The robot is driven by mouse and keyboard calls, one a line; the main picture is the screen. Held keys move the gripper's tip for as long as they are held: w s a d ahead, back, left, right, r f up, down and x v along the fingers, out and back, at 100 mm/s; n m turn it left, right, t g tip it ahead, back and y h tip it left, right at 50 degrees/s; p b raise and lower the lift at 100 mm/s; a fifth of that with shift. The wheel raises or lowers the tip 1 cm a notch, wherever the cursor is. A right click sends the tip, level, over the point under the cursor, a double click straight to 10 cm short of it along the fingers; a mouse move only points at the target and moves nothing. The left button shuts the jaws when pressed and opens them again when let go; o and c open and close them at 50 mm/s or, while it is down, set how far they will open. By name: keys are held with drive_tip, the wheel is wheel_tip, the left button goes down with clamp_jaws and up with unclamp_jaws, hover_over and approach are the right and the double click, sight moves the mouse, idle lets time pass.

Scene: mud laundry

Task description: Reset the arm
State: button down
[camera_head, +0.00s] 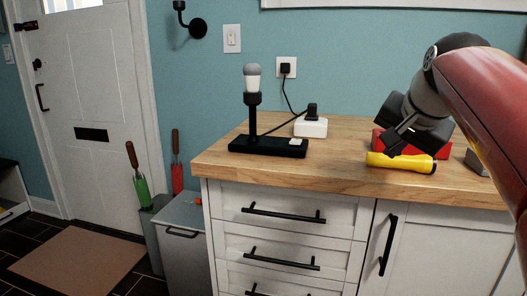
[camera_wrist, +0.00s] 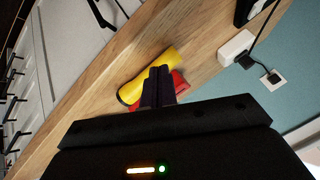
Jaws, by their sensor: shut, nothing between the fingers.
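My gripper (camera_head: 396,143) is at the right of the head view, on the end of my red and grey arm. Its fingers are shut and empty, close above a yellow flashlight-like cylinder (camera_head: 402,163) lying on the wooden counter. In the wrist view the dark shut fingers (camera_wrist: 158,86) point at the counter, in front of the yellow cylinder (camera_wrist: 148,72) and a red object (camera_wrist: 180,80). In the head view, the red object (camera_head: 377,139) is partly hidden behind my gripper. I cannot tell whether the fingertips touch anything.
A cord runs to the wall outlet (camera_head: 286,67). A grey block (camera_head: 478,161) is at far right. The counter's middle is clear.

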drive_tip(key=s+a+f+n+g, duration=0.1)
drive_tip(key=s+a+f+n, duration=0.3)
drive_tip(key=s+f, duration=0.6)
drive_tip(key=s+a+f+n+g, duration=0.1)
drive_tip(key=s+a+f+n, duration=0.3)
drive_tip(key=s+f, duration=0.5)
wheel_tip(320, 180, down, 7)
drive_tip(key=shift+s+a+f+g+y, duration=0.1)
drive_tip(key=shift+s+a+g+y, duration=0.25)
drive_tip(key=shift+a, duration=0.9)
